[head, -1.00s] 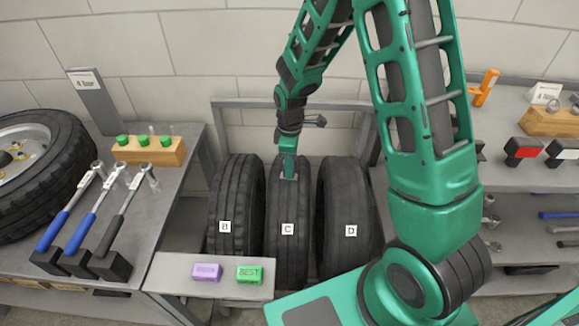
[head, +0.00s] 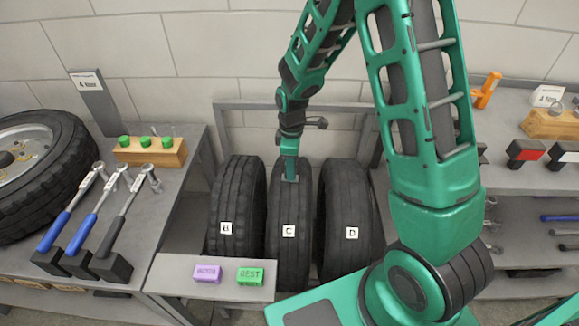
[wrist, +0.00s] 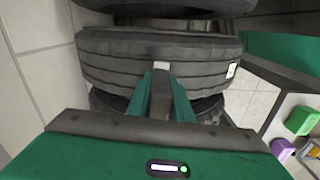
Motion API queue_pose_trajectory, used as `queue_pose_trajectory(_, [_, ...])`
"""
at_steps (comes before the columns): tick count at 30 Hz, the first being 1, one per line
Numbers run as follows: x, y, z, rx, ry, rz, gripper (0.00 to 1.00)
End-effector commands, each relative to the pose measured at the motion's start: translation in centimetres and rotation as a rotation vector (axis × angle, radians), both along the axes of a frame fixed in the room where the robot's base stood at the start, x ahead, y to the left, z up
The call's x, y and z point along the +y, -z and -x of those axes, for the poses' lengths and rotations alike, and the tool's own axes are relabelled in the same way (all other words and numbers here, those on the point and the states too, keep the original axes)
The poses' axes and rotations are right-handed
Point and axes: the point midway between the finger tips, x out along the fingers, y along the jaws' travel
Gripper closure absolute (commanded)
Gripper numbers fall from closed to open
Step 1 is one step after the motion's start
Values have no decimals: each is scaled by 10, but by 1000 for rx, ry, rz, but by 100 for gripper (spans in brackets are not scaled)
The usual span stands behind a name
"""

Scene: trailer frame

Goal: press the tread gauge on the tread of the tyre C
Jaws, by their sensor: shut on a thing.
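The tyre C (head: 288,258) stands upright between two other tyres, with a white label C on its front. My gripper (head: 290,176) points down at the top of its tread. In the wrist view my gripper (wrist: 162,85) is shut on a small grey tread gauge (wrist: 161,66), whose pale end shows between the green fingers. The gauge's tip is at the tread of tyre C (wrist: 205,48); I cannot tell whether it is pressed in. Most of the gauge is hidden by the fingers.
Tyre B (head: 236,205) stands close on the left and tyre D (head: 345,205) close on the right. A shelf in front holds a purple block (head: 207,274) and a green block (head: 250,276). A bench with torque wrenches (head: 95,220) is at left.

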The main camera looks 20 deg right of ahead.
Motion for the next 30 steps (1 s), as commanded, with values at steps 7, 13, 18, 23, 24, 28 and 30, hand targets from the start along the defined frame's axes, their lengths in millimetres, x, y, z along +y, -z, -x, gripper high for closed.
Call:
queue_pose_trajectory(7, [0, -18, -1, -4, 0, 0, 100])
queue_pose_trajectory(13, [0, -33, -1, -5, 0, -1, 100])
queue_pose_trajectory(18, [0, -44, -2, -6, 0, 0, 100])
queue_pose_trajectory(23, [0, -54, -1, -4, 0, 0, 100])
queue_pose_trajectory(24, [0, -56, -1, -5, 0, -1, 100])
queue_pose_trajectory(28, [0, -59, -1, -4, 0, 0, 100])
queue_pose_trajectory(30, [0, -59, -1, -4, 0, 0, 100])
